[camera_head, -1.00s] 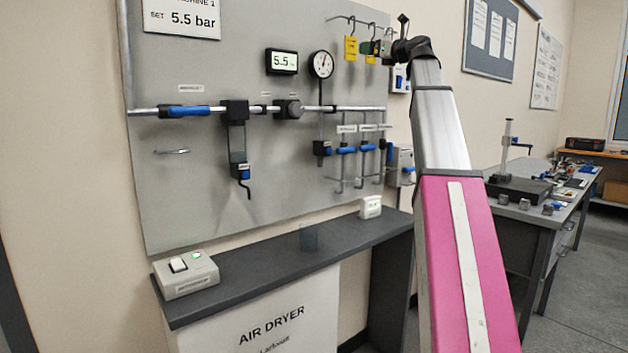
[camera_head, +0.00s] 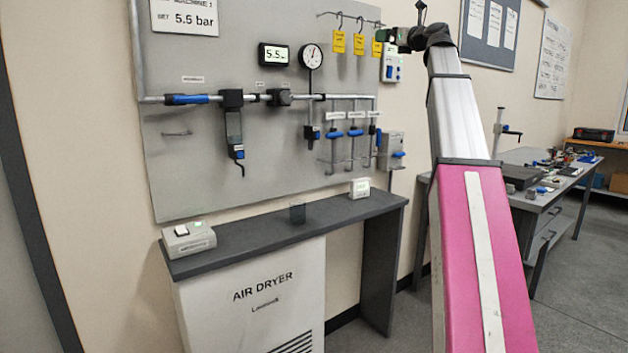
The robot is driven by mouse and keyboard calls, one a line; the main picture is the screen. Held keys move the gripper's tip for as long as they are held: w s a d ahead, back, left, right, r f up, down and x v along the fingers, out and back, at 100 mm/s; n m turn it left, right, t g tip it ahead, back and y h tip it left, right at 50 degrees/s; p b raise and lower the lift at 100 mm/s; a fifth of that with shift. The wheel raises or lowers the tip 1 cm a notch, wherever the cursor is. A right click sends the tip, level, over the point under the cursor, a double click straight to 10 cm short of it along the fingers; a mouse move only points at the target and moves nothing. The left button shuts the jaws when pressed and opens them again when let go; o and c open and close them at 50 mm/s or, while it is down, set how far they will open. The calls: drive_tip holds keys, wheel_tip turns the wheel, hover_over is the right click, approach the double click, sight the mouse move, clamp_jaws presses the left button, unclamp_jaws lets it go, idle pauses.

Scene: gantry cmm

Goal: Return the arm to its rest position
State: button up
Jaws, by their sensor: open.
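My arm, with a pink lower link and a silver upper link, rises on the right side of the view. It bends at a black joint near the top, and its end points left. My gripper (camera_head: 385,36) is small in the picture, open, with nothing visible between its fingers. It shows in front of or beside the rightmost yellow tag (camera_head: 377,49); I cannot tell the gap in depth.
A grey wall panel (camera_head: 215,190) carries pipes, blue-handled valves, a gauge (camera_head: 312,56) and hanging yellow tags (camera_head: 338,42). A workbench (camera_head: 540,200) stands right.

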drive_tip(key=a+f+n+g+h, duration=0.2)
drive_tip(key=f+n, duration=0.2)
drive_tip(key=f, duration=1.4)
drive_tip(key=a+f+n+g+h, duration=0.2)
drive_tip(key=f+n+g, duration=0.15)
drive_tip(key=f, duration=1.45)
drive_tip(key=a+f+n+g+h, duration=0.2)
drive_tip(key=f+n, duration=0.3)
drive_tip(key=f, duration=1.2)
drive_tip(key=s+a+f+n+g+h, duration=0.15)
drive_tip(key=s+f+n, duration=0.35)
drive_tip(key=f, duration=0.7)
drive_tip(key=s+f+n+g+h, duration=0.1)
drive_tip(key=s+f+n+g, duration=0.15)
drive_tip(key=s+f, duration=0.6)
drive_tip(key=s+d+f+n+g+h, duration=0.1)
drive_tip(key=s+f+n+g+h, duration=0.2)
drive_tip(key=s+f+n, duration=0.5)
drive_tip(key=s+f+g, duration=0.1)
drive_tip(key=s+f, duration=0.6)
drive_tip(key=f, duration=0.3)
drive_tip(key=shift+f+n, duration=0.35)
drive_tip(key=shift+n, duration=0.05)
drive_tip(key=shift+w, duration=0.15)
